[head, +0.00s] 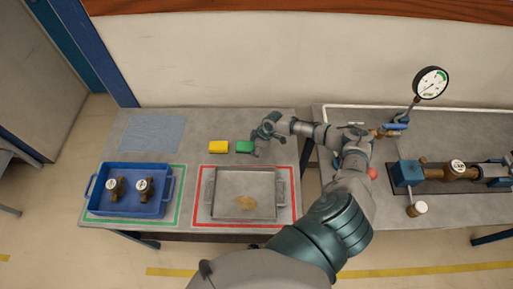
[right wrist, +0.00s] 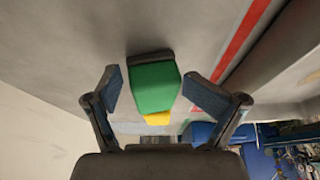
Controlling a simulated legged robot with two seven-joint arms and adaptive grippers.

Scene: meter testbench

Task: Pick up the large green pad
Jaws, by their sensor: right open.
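The green pad (head: 245,147) lies on the grey table in the head view, just right of a yellow pad (head: 218,147). My right gripper (head: 257,143) is at the right side of the green pad, low over the table. In the right wrist view the green pad (right wrist: 154,88) shows between the two spread fingers (right wrist: 160,90), with a visible gap on each side. The yellow pad (right wrist: 157,119) shows partly behind it. The right gripper is open and empty. My left gripper is not in view.
A blue tray (head: 91,187) with two gauges stands in a green outline at left. A grey metal tray (head: 212,205) with a brown lump stands in a red outline below the pads. A grey-blue cloth (head: 152,133) lies at back left. A gauge and pipe assembly stands at right.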

